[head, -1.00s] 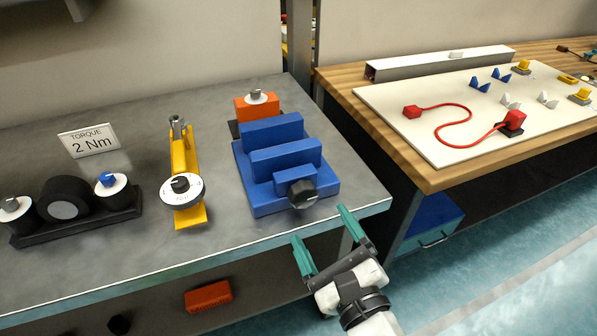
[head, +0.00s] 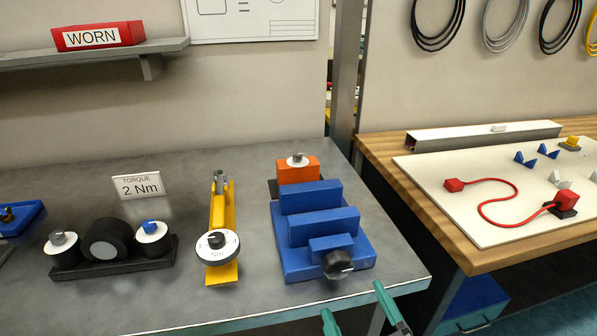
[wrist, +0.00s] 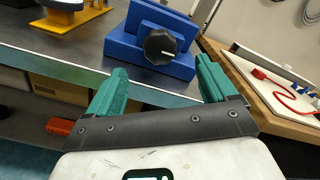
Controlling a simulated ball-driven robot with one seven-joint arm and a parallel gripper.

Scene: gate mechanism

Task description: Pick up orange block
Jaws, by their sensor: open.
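The orange block (head: 298,171) sits at the back of the grey bench, behind the blue vise-like fixture (head: 325,270). A white round disc with a grey knob is on its top, and a dark plate shows at its base. The orange block is not visible in the wrist view. My gripper (head: 360,312) is at the bottom of the head view, in front of the bench edge, with teal fingers apart and nothing between them. In the wrist view, my gripper (wrist: 160,88) points toward the blue fixture's black knob (wrist: 160,46).
A yellow tool (head: 222,235) with a white dial stands left of the fixture. Further left are a black holder (head: 110,268) and a torque sign (head: 137,186). A wooden bench (head: 450,235) with a white board stands right, across a gap. A shelf holds a red WORN box (head: 98,36).

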